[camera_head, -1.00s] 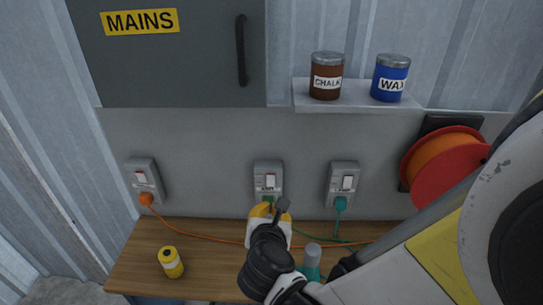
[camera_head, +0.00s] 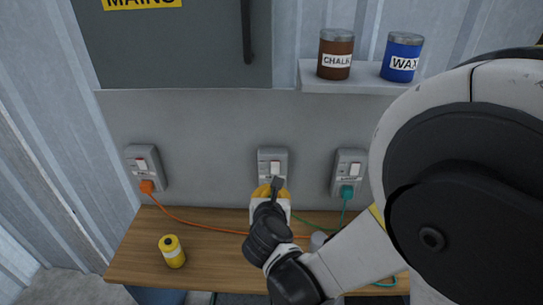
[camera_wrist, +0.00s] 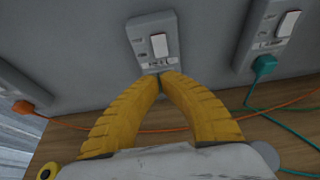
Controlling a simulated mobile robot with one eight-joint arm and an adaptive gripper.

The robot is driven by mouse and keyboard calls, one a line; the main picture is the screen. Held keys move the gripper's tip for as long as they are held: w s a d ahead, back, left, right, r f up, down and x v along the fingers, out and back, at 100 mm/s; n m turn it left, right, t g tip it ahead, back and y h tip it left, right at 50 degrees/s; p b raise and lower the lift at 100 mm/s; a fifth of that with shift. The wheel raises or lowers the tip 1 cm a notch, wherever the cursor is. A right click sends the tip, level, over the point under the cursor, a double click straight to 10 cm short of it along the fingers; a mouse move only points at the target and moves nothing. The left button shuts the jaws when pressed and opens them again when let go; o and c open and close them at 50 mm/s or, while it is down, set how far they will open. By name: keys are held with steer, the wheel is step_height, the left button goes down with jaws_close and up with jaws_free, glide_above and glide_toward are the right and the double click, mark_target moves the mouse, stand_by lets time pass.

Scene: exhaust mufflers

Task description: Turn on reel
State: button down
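Three grey wall sockets with white rocker switches show in the head view: the left socket (camera_head: 142,160) with an orange plug (camera_head: 147,187), the middle socket (camera_head: 273,162), and the right socket (camera_head: 351,165) with a teal plug (camera_head: 346,192). My gripper (camera_head: 268,189) is at the lower edge of the middle socket. In the wrist view its yellow fingertips (camera_wrist: 165,76) come together just below the middle socket (camera_wrist: 155,40); a bit of dark green shows between the fingers. The right socket (camera_wrist: 270,35) stands to the right. The reel is hidden behind my arm. Switch labels are unreadable.
A shelf (camera_head: 312,78) above holds a brown chalk tin (camera_head: 335,55) and a blue wax tin (camera_head: 402,57). A grey mains cabinet (camera_head: 170,50) hangs at upper left.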

mark_target(273, 170)
steer(key=x, duration=0.2)
steer(key=b+x, duration=0.1)
steer(key=x, duration=0.3)
steer(key=shift+w+r+b, duration=0.2)
steer(key=shift+b, duration=0.1)
steer(key=shift+w, duration=0.7)
steer(key=shift+w+f+b, duration=0.25)
steer(key=shift+w+b, duration=0.2)
steer(key=shift+b, duration=0.15)
steer(key=shift+r, duration=0.2)
steer(key=shift+r+p, duration=0.7)
steer(key=shift+r, duration=0.1)
